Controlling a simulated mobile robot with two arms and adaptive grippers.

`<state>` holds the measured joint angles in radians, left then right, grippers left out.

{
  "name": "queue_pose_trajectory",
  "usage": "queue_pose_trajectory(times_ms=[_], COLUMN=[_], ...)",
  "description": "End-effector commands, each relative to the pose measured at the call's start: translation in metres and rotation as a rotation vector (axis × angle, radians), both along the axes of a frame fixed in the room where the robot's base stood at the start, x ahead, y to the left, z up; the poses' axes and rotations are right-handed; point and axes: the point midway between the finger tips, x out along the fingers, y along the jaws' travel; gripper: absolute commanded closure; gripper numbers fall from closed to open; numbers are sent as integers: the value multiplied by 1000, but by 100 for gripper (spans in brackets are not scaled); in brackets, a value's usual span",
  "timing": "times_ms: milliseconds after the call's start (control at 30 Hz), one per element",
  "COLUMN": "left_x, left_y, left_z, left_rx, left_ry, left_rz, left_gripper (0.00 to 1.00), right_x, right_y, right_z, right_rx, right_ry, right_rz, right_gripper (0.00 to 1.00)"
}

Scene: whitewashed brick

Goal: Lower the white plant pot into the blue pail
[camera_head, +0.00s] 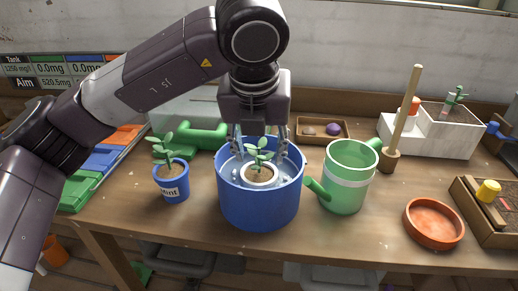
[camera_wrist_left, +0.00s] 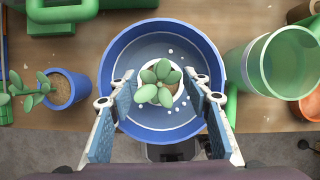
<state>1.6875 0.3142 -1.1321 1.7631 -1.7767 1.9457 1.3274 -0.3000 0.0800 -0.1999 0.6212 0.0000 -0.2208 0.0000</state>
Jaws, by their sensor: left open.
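The white plant pot (camera_head: 259,180) holds a small green plant and sits inside the blue pail (camera_head: 260,209), within its rim. In the left wrist view the white pot (camera_wrist_left: 178,91) is near the middle of the pail, and white specks lie on the pail's floor (camera_wrist_left: 135,112). My left gripper (camera_head: 259,153) is above the pail, pointing down. In the left wrist view its fingers (camera_wrist_left: 158,98) are spread on both sides of the plant, with gaps to the pot. The pot's base is hidden. My right gripper is in neither view.
A blue pot with a plant (camera_head: 174,184) stands left of the pail. A green watering can (camera_head: 346,180) stands close on the right. Further right are a terracotta saucer (camera_head: 434,223), a wooden mallet (camera_head: 392,158) and a white planter (camera_head: 450,138). Bare table shows in front of the blue pot.

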Motion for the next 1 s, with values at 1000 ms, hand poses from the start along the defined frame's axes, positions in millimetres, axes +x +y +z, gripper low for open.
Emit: queue_pose_trajectory(times_ms=[1000], left_x=[-31], left_y=[1], left_z=[74], left_rx=[0], left_ry=[1], left_rz=[1], left_gripper=[55], right_x=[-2], right_y=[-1], right_z=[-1], right_rx=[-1], right_ry=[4], right_rz=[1], right_gripper=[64])
